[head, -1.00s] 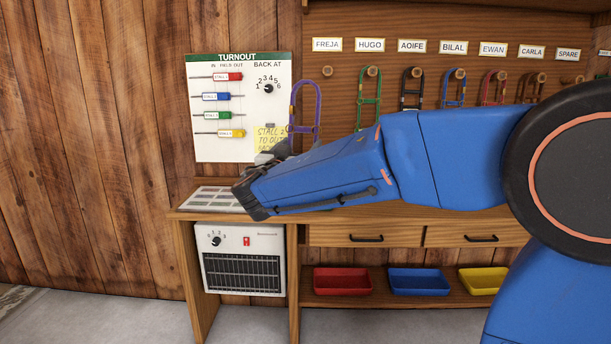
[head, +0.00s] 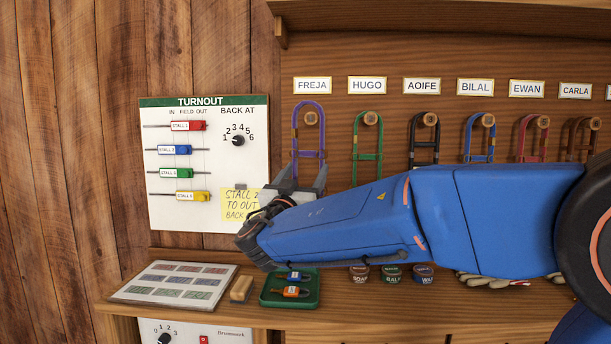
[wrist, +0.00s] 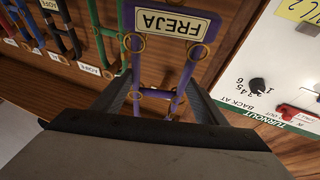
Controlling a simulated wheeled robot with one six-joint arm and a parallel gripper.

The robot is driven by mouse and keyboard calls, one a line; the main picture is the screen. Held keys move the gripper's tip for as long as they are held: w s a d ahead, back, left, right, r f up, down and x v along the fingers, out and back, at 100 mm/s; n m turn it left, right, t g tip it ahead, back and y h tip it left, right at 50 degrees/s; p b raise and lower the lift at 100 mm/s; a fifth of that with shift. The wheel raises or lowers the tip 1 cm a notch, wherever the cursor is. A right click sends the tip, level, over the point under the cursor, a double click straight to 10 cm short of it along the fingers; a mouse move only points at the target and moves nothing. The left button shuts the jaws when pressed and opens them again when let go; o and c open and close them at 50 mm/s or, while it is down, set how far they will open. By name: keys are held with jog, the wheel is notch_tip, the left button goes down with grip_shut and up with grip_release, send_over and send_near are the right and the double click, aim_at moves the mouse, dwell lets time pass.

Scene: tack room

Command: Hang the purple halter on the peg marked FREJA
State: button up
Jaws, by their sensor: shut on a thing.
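The purple halter (head: 322,141) stands upright in front of the back panel, its loop around the FREJA peg (head: 311,118) as seen in the head view. The loop's top shows a little above the peg; I cannot tell whether the peg passes through it. My gripper (head: 296,181) is shut on the halter's lower part. In the wrist view, the halter (wrist: 188,73) with its gold rings is between the fingers of my gripper (wrist: 157,85). A FREJA plate with purple around it shows there. The FREJA label (head: 312,85) is above the peg.
The green halter (head: 357,150) hangs on the HUGO peg (head: 370,118), close on the right. More halters hang further right. The TURNOUT board (head: 218,212) is close on the left. Below, a green tray (head: 313,298) and several tins stand on the bench.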

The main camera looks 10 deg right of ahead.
jog(key=shift+w+d, duration=0.45)
jog(key=shift+w, duration=0.35)
jog(key=shift+w+d+f, duration=0.25)
jog(key=shift+w+d, duration=0.25)
jog(key=shift+w, duration=1.05)
jog(key=shift+w+d+f, duration=0.25)
jog(key=shift+w+d, duration=0.25)
jog(key=shift+w, duration=1.05)
jog(key=shift+w+d+f, duration=0.25)
jog(key=shift+w+d, duration=0.25)
jog(key=shift+w, duration=1.05)
jog(key=o, duration=1.4)
jog(key=shift+f, duration=0.1)
